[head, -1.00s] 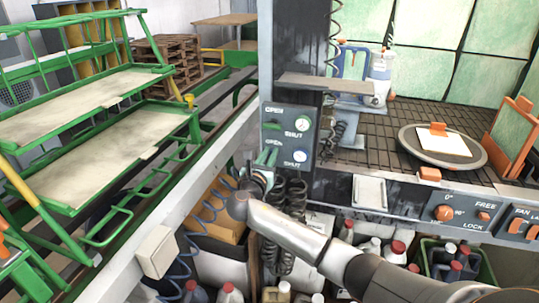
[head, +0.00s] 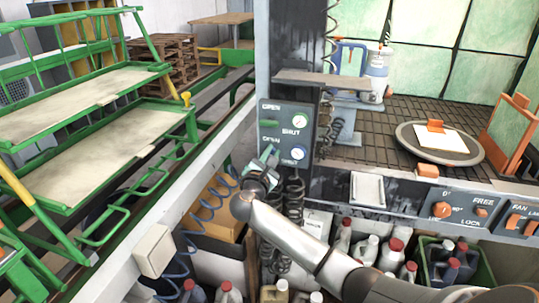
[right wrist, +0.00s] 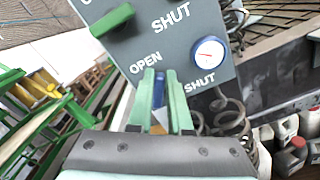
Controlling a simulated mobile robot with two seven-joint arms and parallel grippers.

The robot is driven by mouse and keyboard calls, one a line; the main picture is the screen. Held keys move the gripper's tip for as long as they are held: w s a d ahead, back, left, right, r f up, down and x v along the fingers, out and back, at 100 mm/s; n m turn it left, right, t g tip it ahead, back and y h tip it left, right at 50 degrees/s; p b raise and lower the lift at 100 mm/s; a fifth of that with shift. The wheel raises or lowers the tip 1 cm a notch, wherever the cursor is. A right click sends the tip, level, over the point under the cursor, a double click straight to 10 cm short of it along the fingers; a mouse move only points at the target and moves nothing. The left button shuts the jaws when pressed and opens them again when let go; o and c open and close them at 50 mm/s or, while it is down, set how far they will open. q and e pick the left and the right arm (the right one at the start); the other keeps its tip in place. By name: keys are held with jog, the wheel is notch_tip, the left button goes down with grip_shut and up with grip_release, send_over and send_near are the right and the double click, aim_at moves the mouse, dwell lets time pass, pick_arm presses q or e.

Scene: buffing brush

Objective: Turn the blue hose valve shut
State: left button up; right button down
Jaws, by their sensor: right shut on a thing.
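A grey valve panel (head: 313,135) with OPEN and SHUT markings stands left of the booth. My right gripper (head: 270,154) is at its lower row, tilted to the right. In the right wrist view the green fingers of my right gripper (right wrist: 160,84) are shut on the blue valve handle (right wrist: 159,90). The handle sits between the lower words OPEN and SHUT, aligned with the fingers; its base is partly hidden. A green valve handle (right wrist: 112,20) is above it, and it also shows in the head view (head: 269,123). My left gripper is not in view.
A white round gauge (right wrist: 209,52) is right of the blue handle. Coiled black hoses (head: 295,195) hang just below the panel. A green rack (head: 95,150) stands left, bottles (head: 390,255) are below, and the booth's grated table (head: 375,135) is right.

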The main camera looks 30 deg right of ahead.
pick_arm(q)
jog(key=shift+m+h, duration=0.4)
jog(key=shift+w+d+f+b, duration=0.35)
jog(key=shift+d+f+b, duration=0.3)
jog(key=shift+b, duration=0.55)
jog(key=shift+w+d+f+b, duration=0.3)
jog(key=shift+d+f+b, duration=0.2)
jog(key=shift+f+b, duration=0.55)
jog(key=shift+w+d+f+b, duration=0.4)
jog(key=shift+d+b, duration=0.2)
jog(key=shift+b, duration=0.8)
pick_arm(e)
jog(key=shift+s+d+f+m, duration=0.15)
jog(key=shift+f+m, duration=0.2)
jog(key=shift+m, duration=1.5)
jog(key=shift+s+d+f+m, duration=0.15)
jog(key=shift+f+m, duration=0.25)
jog(key=shift+m, duration=1.5)
jog(key=shift+s+d+f+m, duration=0.15)
jog(key=shift+f+m, duration=0.2)
jog(key=shift+m, duration=1.5)
jog(key=shift+a, duration=0.1)
jog(key=c, duration=1)
grip_release()
jog(key=shift+o, duration=0.8)
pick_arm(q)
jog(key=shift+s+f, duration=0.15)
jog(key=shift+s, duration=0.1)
